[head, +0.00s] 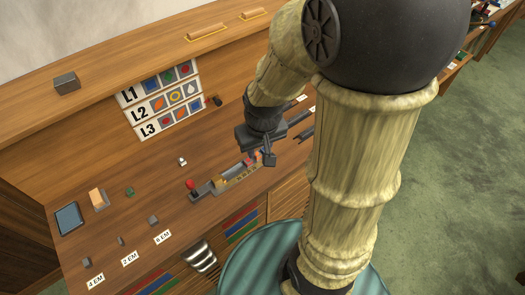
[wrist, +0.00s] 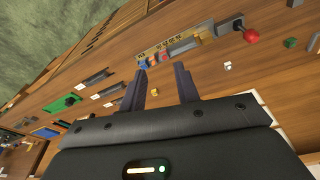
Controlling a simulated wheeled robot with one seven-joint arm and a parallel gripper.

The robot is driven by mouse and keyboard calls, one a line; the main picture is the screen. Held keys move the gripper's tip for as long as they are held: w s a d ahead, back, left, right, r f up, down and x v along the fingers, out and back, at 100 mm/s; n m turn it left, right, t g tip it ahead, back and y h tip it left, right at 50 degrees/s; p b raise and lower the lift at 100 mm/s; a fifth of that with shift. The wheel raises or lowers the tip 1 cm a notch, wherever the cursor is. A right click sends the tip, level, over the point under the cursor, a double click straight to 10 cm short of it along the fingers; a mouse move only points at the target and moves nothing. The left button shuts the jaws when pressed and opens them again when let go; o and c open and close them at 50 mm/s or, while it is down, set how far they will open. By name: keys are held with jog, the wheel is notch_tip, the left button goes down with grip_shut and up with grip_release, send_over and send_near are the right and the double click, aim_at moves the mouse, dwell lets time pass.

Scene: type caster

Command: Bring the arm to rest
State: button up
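My gripper (head: 262,156) hangs above the wooden desk, near a long composing stick (head: 228,183) with coloured pieces in it. In the wrist view my gripper (wrist: 160,76) has its two dark fingers spread apart, with nothing between them. The composing stick (wrist: 190,44) shows beyond the fingertips, apart from them as far as I can tell. Its red knob (head: 190,184) is at its left end in the head view and at the upper right in the wrist view (wrist: 251,35). My arm reaches over the desk from the right.
A sign board with L1, L2 and L3 rows (head: 160,100) stands at the desk's back. A blue tablet (head: 69,218), an orange-topped block (head: 98,199) and small grey blocks lie at the left. Green floor (head: 450,180) is open at right.

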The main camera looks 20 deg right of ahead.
jog(key=shift+s+r+m, duration=0.15)
jog(key=shift+s+r, duration=0.05)
jog(key=shift+s, duration=0.45)
jog(key=shift+s+r+m, duration=0.15)
jog(key=shift+s, duration=0.45)
dwell(2.2)
